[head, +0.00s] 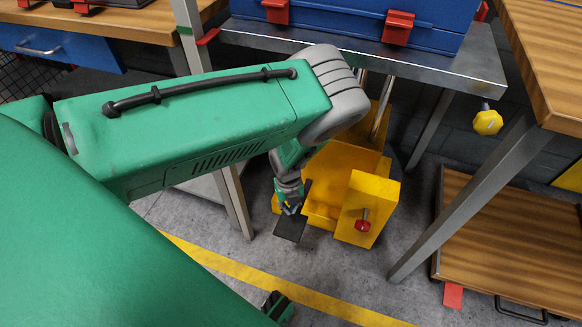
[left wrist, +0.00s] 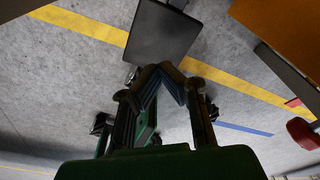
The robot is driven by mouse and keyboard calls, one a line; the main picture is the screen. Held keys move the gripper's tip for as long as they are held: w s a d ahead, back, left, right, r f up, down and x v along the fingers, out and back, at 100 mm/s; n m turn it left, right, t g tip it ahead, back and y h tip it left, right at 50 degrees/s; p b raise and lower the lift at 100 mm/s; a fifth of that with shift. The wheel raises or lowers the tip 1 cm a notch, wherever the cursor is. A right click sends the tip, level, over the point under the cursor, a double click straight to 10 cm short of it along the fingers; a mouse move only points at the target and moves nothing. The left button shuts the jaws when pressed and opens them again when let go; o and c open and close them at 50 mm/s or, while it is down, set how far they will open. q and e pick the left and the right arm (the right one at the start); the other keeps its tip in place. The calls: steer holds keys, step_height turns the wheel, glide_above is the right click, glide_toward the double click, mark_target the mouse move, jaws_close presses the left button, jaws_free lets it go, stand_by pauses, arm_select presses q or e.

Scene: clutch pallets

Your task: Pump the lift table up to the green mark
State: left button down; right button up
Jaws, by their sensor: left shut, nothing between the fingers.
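The lift table has a grey steel top (head: 470,72) above a yellow base (head: 345,160), with bright rods running up between them. A flat black pedal (head: 291,228) sticks out low at the base's front left. It also shows as a dark plate in the left wrist view (left wrist: 160,38). My left gripper (head: 291,208) is shut and empty, pointing down just above or at the pedal. In the left wrist view its fingertips (left wrist: 160,72) are close to the pedal's edge; contact cannot be told. A red knob (head: 363,224) is on the yellow front block.
A blue case (head: 345,22) with red latches sits on the steel top. A yellow knob (head: 487,122) hangs at right. Wooden benches stand left (head: 105,22) and right (head: 545,60). A low wooden platform (head: 510,245) is at lower right. A yellow line crosses the floor.

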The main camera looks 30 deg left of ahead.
mark_target(291, 224)
arm_select(q)
steer(key=shift+f, duration=0.1)
steer(key=shift+s+d+f+b, duration=0.1)
steer(key=shift+d+f+b, duration=0.05)
steer(key=shift+f+b, duration=1.35)
steer(key=shift+s+d+f+b, duration=0.1)
steer(key=shift+f+b, duration=0.85)
steer(key=shift+f, duration=0.95)
step_height(291, 224, down, 3)
steer(key=b, duration=0.2)
steer(key=shift+b, duration=0.4)
steer(key=shift+s+f+p, duration=0.1)
steer(key=shift+f+p, duration=0.2)
steer(key=shift+f, duration=0.9)
steer(key=shift+w+a+r, duration=0.35)
steer(key=shift+w+a, duration=0.2)
steer(key=shift+a, duration=0.1)
steer(key=shift+w+a+r, duration=0.3)
steer(key=shift+w+a, duration=0.25)
steer(key=shift+a, duration=0.05)
